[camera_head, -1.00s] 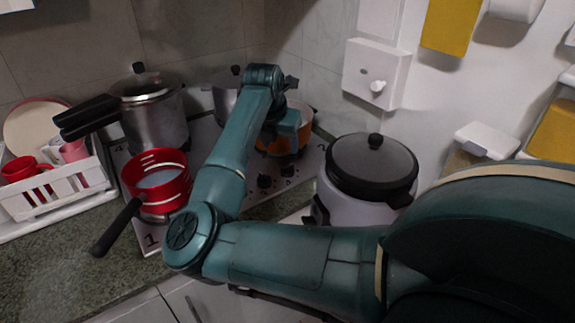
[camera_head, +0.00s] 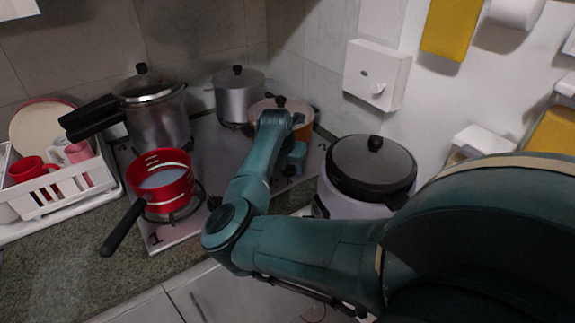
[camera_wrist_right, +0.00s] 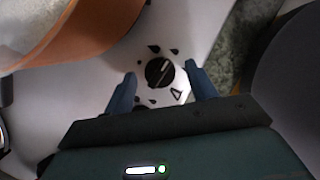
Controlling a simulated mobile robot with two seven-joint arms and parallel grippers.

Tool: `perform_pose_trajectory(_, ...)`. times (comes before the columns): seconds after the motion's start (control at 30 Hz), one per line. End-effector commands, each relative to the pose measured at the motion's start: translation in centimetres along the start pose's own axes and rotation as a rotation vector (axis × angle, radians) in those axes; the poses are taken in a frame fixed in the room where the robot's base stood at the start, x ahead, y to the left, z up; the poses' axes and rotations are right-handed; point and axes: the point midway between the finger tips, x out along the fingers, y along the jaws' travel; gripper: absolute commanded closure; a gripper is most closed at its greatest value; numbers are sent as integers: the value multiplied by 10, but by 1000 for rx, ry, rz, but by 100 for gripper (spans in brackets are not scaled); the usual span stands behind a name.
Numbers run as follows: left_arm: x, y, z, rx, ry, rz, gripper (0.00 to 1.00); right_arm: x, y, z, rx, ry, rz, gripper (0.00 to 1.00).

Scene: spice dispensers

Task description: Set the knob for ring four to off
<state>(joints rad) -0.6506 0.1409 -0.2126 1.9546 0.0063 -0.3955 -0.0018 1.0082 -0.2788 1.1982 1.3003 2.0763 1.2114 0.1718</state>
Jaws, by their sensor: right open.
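The white stove (camera_head: 215,145) stands in the corner, with black knobs along its right front edge. My right gripper (camera_head: 293,160) is over this edge, beside the orange pot; the arm hides part of the knob row. In the right wrist view a round black knob (camera_wrist_right: 159,72) with a pale pointer line sits on the stove top, ringed by dark marks. The right gripper (camera_wrist_right: 160,69) is open, a blue finger on either side of this knob, with gaps visible. Whether it belongs to ring four I cannot tell. My left gripper is not in view.
An orange pot (camera_head: 268,107) is close to the gripper; its rim (camera_wrist_right: 75,35) shows in the wrist view. A rice cooker (camera_head: 365,200) stands right. A red saucepan (camera_head: 163,185), pressure cooker (camera_head: 158,120) and grey pot (camera_head: 238,95) occupy the stove.

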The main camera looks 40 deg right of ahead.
Motion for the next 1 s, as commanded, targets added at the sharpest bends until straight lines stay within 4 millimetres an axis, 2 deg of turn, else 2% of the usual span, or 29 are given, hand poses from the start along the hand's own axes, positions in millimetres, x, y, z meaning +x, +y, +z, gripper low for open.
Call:
perform_pose_trajectory(0.07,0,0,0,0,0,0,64,0,0,0,0,0,0,48)
perform_pose_trajectory(0.53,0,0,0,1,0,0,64,0,0,0,0,0,-1,87)
perform_pose_trajectory(0.77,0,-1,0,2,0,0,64,0,0,0,-15,0,6,88)
perform_pose_trajectory(1.0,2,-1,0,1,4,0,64,0,-2,0,-108,-1,45,88)
